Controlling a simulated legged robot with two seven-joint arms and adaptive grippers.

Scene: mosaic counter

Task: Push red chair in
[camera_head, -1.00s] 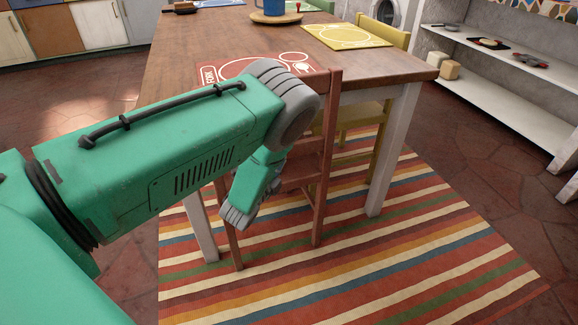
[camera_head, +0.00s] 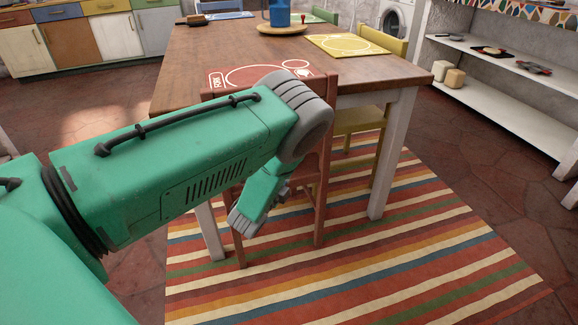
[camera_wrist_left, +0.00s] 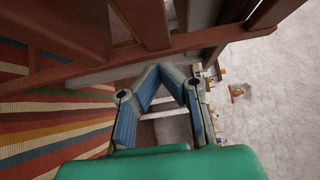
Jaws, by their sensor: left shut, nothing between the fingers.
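The red chair (camera_head: 325,170) is a reddish-brown wooden chair at the near end of the table (camera_head: 215,50). My green left arm hides much of its back and seat. Its legs stand on the striped rug, and its back is close to the table edge. In the left wrist view, dark red wooden bars of the chair (camera_wrist_left: 135,60) cross the top. My left gripper (camera_wrist_left: 160,72) is shut and empty, its fingertips meeting just below a bar; contact is unclear. My right gripper is in neither view.
A yellow chair (camera_head: 360,122) stands at the table's right side. A red placemat (camera_head: 224,78), a yellow placemat (camera_head: 350,45) and a round wooden tray (camera_head: 265,29) lie on the table. The striped rug (camera_head: 450,250) is clear at front right. White shelves (camera_head: 490,85) stand at right.

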